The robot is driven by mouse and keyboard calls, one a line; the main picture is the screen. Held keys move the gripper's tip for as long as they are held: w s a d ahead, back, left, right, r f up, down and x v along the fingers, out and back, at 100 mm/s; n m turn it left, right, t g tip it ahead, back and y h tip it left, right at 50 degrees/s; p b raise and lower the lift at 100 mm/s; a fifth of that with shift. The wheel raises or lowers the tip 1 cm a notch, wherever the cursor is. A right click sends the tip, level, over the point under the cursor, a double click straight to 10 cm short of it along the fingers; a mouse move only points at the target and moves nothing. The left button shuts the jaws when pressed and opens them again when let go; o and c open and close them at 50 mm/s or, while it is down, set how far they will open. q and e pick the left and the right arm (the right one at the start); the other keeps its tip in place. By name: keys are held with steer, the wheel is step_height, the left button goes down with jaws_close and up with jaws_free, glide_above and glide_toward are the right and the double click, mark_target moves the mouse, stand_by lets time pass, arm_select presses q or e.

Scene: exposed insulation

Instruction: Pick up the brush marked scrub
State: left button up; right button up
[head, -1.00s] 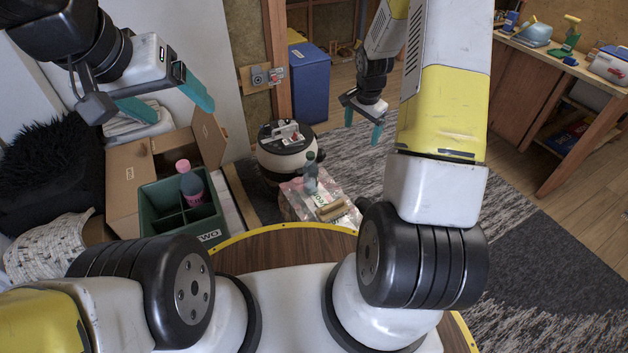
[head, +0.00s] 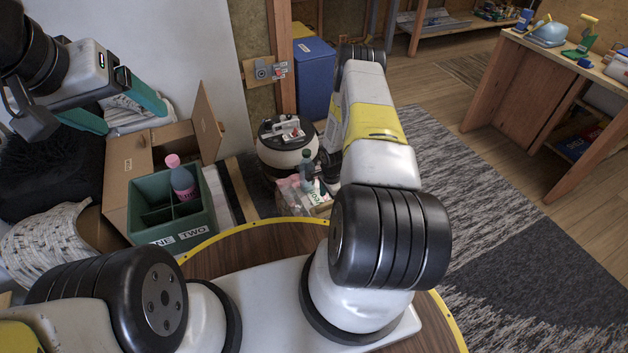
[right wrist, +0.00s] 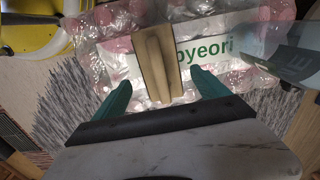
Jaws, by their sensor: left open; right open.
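A wooden brush (right wrist: 153,66) lies on a clear plastic bag (right wrist: 215,22) with pink contents and a green-lettered white label. No marking on the brush can be read. In the right wrist view my right gripper (right wrist: 161,78) is open, with its teal fingers on either side of the brush's near end; contact cannot be judged. In the head view my right arm mostly hides the brush and the right fingers. My left gripper (head: 136,120) is open and empty at the upper left, above the cardboard box.
A bottle (head: 306,171) stands by the bag, and shows at right in the wrist view (right wrist: 287,40). A round robot vacuum (head: 287,155) is behind. A green divided crate (head: 150,236) holds a pink-capped bottle (head: 182,181). A cardboard box (head: 116,200) stands left; a workbench (head: 510,75) is far right.

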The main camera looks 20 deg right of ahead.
mark_target(327, 209)
steer(key=f, duration=0.5)
steer(key=shift+a+f, duration=0.3)
steer(key=shift+a, duration=0.1)
steer(key=c, duration=1.6)
steer(key=shift+r, duration=0.1)
step_height(327, 209, up, 4)
steer(key=shift+f, duration=0.1)
steer(key=s+a, duration=0.3)
steer(key=s, duration=0.1)
steer(key=s+a, duration=0.2)
steer(key=s, duration=0.3)
steer(key=s+a+r, duration=0.1)
steer(key=s+a, duration=0.2)
steer(key=s, duration=0.1)
steer(key=shift+s+a, duration=0.2)
steer(key=shift+a, duration=0.15)
